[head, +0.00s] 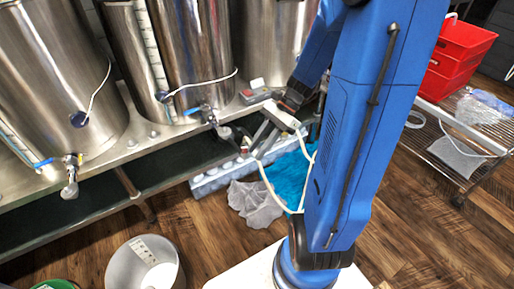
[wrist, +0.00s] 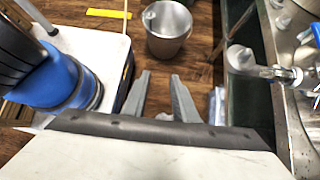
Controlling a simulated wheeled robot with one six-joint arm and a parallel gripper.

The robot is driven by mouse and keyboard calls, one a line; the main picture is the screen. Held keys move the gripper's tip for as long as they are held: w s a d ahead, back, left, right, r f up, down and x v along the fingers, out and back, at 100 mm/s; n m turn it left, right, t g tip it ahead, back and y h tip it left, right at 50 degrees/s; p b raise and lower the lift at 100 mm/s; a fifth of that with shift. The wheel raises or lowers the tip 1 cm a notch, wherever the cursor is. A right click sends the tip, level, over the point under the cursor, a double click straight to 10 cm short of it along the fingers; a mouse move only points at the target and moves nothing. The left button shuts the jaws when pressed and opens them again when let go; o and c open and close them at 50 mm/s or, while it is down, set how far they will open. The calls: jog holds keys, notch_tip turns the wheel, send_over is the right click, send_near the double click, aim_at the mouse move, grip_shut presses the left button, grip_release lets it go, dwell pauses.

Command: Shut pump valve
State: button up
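Two tank valves show in the head view, and no label shows which is the pump valve. The left valve (head: 70,172) has a blue lever pointing left. The middle valve (head: 212,118) also has a blue lever (head: 193,110) pointing left along the tank front. My gripper (head: 255,138) is just right of the middle valve, apart from it as far as I can tell. In the wrist view my gripper (wrist: 160,88) has its two grey fingers apart with nothing between them. A metal valve (wrist: 265,71) stands to their right there, outside the fingers.
Steel tanks (head: 45,75) stand on a metal bench (head: 120,150). A grey bucket (head: 140,265) is on the wooden floor, also in the wrist view (wrist: 167,30). Blue cloth and clear bags lie below my gripper. A wire rack with red crates (head: 460,45) is at right.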

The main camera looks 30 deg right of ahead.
jog(key=w+d+f+m+t+y, duration=0.1)
jog(key=w+d+f+m+t, duration=0.3)
jog(key=d+f+m+t, duration=0.65)
jog(key=w+d+f+m+t+y, duration=0.1)
jog(key=w+d+f+m+t, duration=0.35)
jog(key=d+f+m, duration=1.2)
jog(key=w+a+r+m, duration=0.2)
jog(key=w+a, duration=1)
jog(key=a, duration=0.3)
jog(key=shift+w+a, duration=0.2)
jog(key=shift+w, duration=0.15)
grip_shut()
